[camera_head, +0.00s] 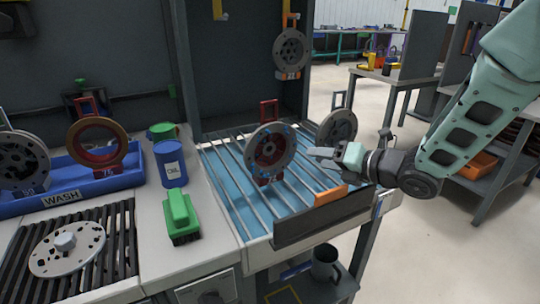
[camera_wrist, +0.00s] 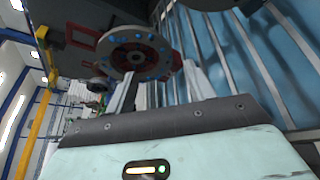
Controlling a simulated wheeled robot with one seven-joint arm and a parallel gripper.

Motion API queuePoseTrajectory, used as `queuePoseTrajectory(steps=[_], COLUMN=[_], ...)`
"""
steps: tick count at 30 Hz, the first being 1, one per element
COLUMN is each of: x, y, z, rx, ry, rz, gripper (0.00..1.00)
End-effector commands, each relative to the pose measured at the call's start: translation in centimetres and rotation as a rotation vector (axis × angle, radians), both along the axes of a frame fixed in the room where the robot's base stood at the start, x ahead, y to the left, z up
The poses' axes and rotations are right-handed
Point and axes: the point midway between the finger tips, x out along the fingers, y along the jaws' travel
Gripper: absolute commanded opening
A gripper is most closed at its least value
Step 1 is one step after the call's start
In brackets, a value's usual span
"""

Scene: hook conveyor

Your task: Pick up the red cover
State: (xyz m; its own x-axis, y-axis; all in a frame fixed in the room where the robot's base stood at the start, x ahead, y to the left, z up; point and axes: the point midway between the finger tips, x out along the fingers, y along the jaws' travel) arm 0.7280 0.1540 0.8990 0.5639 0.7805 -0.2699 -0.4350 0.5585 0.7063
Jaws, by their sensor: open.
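A round cover with a grey rim, a red middle and blue dots (camera_head: 289,146) stands upright on the blue slatted rack, with a red handle (camera_head: 268,108) on top. In the wrist view the same cover (camera_wrist: 130,40) lies beyond my fingers, its red handle (camera_wrist: 84,38) to the left. My gripper (camera_head: 318,154) is open and empty, just right of this cover; in the wrist view its two fingers (camera_wrist: 160,85) stand apart, pointing toward the cover. I cannot tell whether they touch it. Another red-brown cover (camera_head: 72,142) with a red handle stands in the blue WASH tray (camera_head: 115,183).
A grey cover (camera_head: 338,127) stands on the rack behind my gripper. An orange block (camera_head: 330,195) is at the rack's front edge. Another grey cover (camera_head: 290,48) hangs from a yellow hook. A green brush (camera_head: 180,212) and blue oil can (camera_head: 170,165) stand left of the rack.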

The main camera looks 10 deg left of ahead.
Motion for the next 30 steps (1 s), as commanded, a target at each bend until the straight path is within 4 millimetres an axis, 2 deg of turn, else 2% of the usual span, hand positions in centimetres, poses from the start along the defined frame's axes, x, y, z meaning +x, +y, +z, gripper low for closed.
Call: queuePoseTrajectory(steps=[3,11,21,30], x=[1.1,2.1,4.8,5.1], y=[1.5,2.9,6.6,7.0], z=[-0.5,-1.0,-2.3,-2.5], rx=[0.0,-0.001,0.0,0.0], ry=[0.001,0.002,0.002,0.002], rz=[0.001,0.0,0.0,-0.001], gripper=[0.54,0.54,0.54,0.54])
